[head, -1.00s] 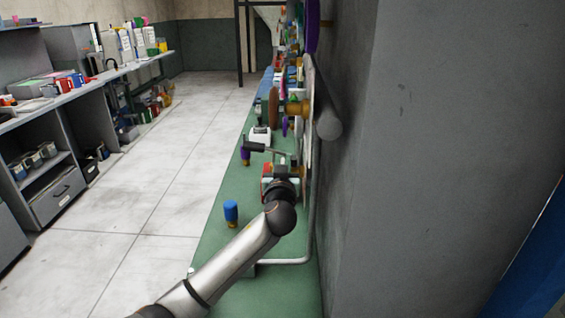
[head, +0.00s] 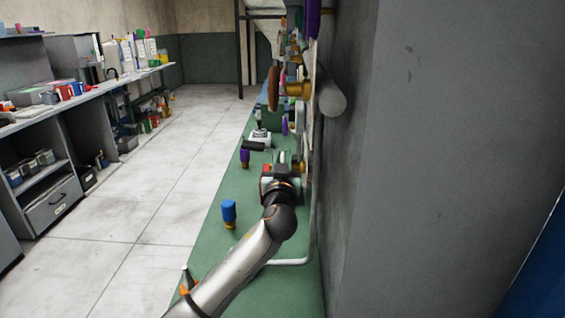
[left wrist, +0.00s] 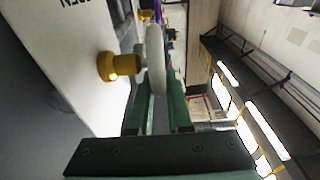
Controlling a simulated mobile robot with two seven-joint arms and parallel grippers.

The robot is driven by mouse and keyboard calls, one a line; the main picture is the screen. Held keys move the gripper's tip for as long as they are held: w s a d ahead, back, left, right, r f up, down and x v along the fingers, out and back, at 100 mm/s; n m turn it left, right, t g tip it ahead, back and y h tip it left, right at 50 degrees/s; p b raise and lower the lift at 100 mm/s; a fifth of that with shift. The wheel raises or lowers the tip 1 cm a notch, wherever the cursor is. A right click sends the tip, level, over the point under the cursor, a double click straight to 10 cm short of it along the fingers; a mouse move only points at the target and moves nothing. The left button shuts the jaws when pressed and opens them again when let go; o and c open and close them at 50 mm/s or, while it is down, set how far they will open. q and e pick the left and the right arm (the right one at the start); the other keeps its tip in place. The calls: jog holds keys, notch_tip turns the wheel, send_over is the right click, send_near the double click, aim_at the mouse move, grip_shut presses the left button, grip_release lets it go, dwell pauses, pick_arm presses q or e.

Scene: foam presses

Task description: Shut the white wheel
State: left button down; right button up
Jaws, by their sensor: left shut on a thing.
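The white wheel (left wrist: 155,60) shows edge-on in the left wrist view, beside a brass-coloured hub (left wrist: 118,67) that stands out from a white panel (left wrist: 75,50). My left gripper (left wrist: 160,92) has its two green fingers at the near end of the wheel's rim, shut on it. In the head view my left gripper (head: 280,172) is at the wall above the green strip, and my own wrist hides most of the wheel there. My right gripper is not in view.
A blue-topped knob (head: 229,211) and a purple one (head: 244,158) stand on the green strip (head: 215,255) left of my arm. A grey cylinder (head: 332,98) sticks out from the wall above. The pale floor (head: 150,185) is clear; shelves line the left.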

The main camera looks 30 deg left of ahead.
pick_arm(q)
jog(key=c, duration=0.8)
grip_release()
jog(key=shift+c, duration=0.2)
jog(key=shift+s, duration=0.1)
jog(key=b+v, duration=0.2)
jog(key=v, duration=1)
jog(key=shift+s, duration=0.2)
jog(key=shift+d, duration=0.1)
